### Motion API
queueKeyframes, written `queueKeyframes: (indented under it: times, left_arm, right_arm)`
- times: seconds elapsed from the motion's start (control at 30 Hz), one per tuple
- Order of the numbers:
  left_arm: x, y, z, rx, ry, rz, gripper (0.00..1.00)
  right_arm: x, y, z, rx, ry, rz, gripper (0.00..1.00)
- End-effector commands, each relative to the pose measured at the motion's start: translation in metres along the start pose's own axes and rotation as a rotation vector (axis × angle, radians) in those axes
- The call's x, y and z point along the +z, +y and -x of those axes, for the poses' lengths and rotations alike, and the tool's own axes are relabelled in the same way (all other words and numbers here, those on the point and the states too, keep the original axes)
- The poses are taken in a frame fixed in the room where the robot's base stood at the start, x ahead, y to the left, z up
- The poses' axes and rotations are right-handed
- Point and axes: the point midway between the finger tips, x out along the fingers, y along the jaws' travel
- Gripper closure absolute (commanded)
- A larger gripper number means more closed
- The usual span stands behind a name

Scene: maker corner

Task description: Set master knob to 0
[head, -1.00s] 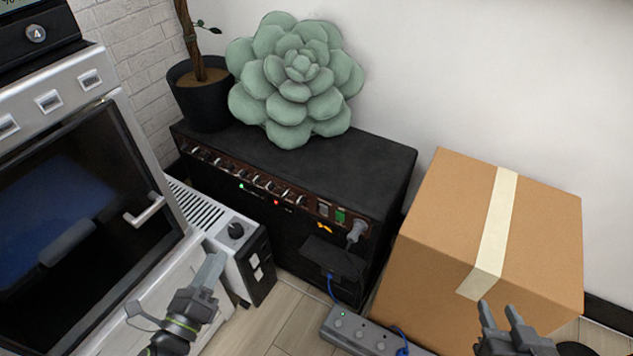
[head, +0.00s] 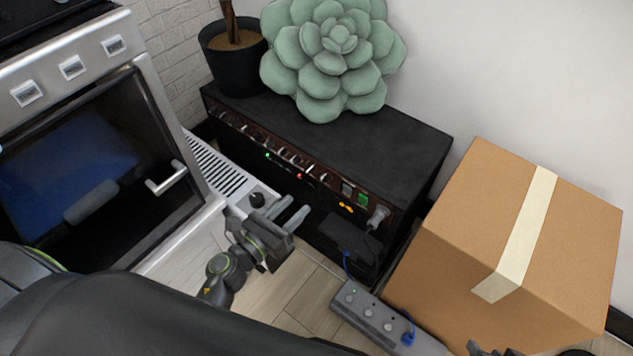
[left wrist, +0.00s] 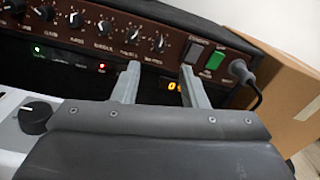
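The black amplifier (head: 330,135) stands against the wall with a row of small knobs along its brown front panel. The rightmost knob (left wrist: 158,44) shows in the left wrist view; its label is too small to read surely, so I cannot tell which knob is the master. My left gripper (head: 293,210) is open and empty in front of the amplifier. In the left wrist view its two fingers (left wrist: 160,85) stand apart, their tips below the knob row. My right gripper (head: 492,351) only just shows at the bottom edge, its fingers mostly cut off.
A green switch (left wrist: 215,60) and a plugged cable (left wrist: 243,75) sit right of the knobs. A white heater with a black dial (head: 257,200) stands left of my left gripper. A cardboard box (head: 480,210) and power strip (head: 375,318) are at right. An oven (head: 90,160) is at left.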

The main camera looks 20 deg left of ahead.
Motion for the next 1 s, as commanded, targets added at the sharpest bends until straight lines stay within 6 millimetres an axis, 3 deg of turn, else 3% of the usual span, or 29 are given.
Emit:
queueKeyframes:
  times: [0.17,0.4,0.6,0.87,1.0]
  left_arm:
    - [0.001,-0.001,-0.039,-0.002,-0.003,0.001,0.61]
    - [0.0,0.0,-0.075,0.0,-0.002,0.002,0.61]
    - [0.0,0.0,-0.088,0.001,0.0,0.001,0.61]
    - [0.0,0.0,-0.089,0.001,0.0,0.002,0.61]
    - [0.0,0.0,-0.088,0.001,0.0,0.002,0.77]
  right_arm:
    - [0.016,-0.002,0.003,-0.01,-0.077,-0.007,0.64]
    - [0.014,-0.002,0.002,-0.009,-0.069,-0.007,0.64]
    - [0.011,-0.001,0.001,-0.007,-0.05,-0.005,0.64]
    - [0.01,-0.001,0.001,-0.006,-0.049,-0.005,0.64]
    - [0.01,-0.001,0.001,-0.006,-0.049,-0.005,0.64]
